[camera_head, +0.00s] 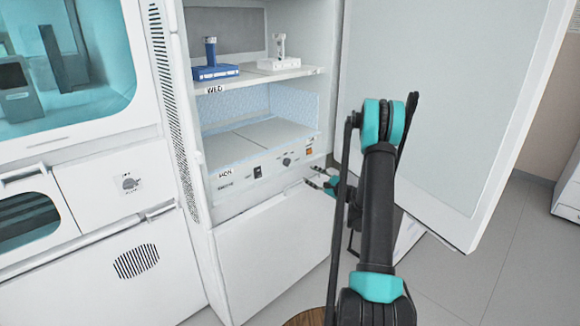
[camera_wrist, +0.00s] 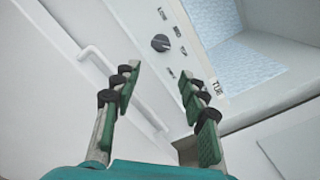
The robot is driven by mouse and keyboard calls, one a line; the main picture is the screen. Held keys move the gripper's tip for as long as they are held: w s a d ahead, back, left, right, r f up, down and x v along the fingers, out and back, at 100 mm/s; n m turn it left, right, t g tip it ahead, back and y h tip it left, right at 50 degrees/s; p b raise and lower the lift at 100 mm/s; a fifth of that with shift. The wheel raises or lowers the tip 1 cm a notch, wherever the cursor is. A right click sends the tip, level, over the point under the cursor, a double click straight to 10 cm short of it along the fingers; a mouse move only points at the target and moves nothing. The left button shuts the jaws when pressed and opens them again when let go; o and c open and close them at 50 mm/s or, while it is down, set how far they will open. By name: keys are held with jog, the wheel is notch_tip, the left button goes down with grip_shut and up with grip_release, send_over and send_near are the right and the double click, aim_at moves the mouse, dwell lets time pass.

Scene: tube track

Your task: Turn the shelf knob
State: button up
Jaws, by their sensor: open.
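The dark round shelf knob (camera_head: 287,160) sits on the white front panel below the lower shelf of an open cabinet. In the wrist view the knob (camera_wrist: 160,42) shows beyond my fingertips, with small printed words around it. My gripper (camera_head: 314,179) is in front of that panel, to the right of and below the knob in the head view. In the wrist view my gripper (camera_wrist: 158,76) has its two fingers spread with nothing between them. The fingers are apart from the knob.
A blue-based holder (camera_head: 215,71) and a white-based holder (camera_head: 278,66) stand on the upper shelf (camera_head: 249,83). The lower shelf (camera_head: 260,137) looks empty. A white handle bar (camera_wrist: 130,95) runs near my left finger. The open cabinet door (camera_head: 450,90) stands right of my arm.

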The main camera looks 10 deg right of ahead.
aim_at(288, 163)
jog(key=x, duration=1.3)
jog(key=shift+w+a, duration=0.2)
jog(key=shift+w, duration=0.15)
jog(key=c, duration=0.9)
jog(key=shift+n, duration=0.4)
jog(key=n, duration=1.7)
jog(key=shift+s+r, duration=0.1)
jog(key=shift+r, duration=0.25)
